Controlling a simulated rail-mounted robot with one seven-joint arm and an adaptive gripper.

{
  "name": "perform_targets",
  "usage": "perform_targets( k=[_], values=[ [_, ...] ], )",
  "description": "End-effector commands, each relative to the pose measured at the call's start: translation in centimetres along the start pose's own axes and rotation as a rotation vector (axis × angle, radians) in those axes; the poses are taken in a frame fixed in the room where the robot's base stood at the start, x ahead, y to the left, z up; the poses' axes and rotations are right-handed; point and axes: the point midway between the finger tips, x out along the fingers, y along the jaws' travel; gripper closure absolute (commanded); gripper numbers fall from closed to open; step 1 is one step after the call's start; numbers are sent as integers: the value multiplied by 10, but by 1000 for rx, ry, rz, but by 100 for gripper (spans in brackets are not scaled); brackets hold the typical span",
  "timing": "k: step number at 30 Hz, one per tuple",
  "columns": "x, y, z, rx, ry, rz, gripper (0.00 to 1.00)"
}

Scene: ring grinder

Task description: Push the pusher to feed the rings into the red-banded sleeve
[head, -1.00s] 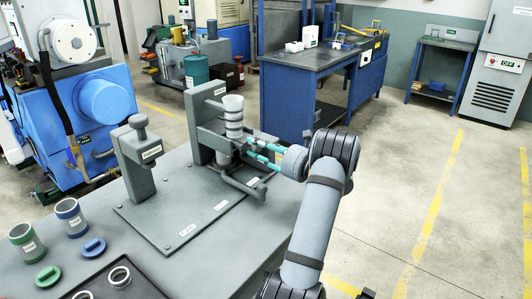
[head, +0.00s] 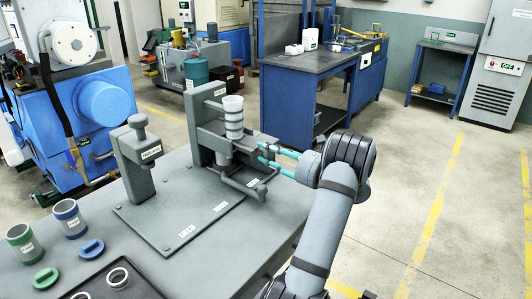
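A pale stack of rings with a funnel-like top (head: 233,112) stands upright on the grey fixture (head: 208,130). The pusher (head: 242,150) appears to be the dark part at the foot of that stack, small and partly hidden. My gripper (head: 262,153) comes in from the right, its two teal fingers apart, one above the other, with their tips beside the pusher. I see nothing held between them; contact is too small to tell. I cannot make out a red band on any sleeve.
A blue-banded sleeve (head: 70,219) and a green-banded sleeve (head: 25,243) stand at the left, with a blue cap (head: 90,249) and a green cap (head: 46,278) beside them. A black tray (head: 140,283) holds pale rings. A grey post (head: 140,160) stands left of the fixture.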

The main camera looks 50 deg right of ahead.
Motion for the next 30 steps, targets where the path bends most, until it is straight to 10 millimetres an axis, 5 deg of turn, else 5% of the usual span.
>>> perform_targets(
  k=[6,15,30],
  values=[
    [0,0,0,0,1,1,53],
    [-2,0,-1,0,2,0,53],
    [-38,0,-2,-1,2,-1,53]
  ],
)
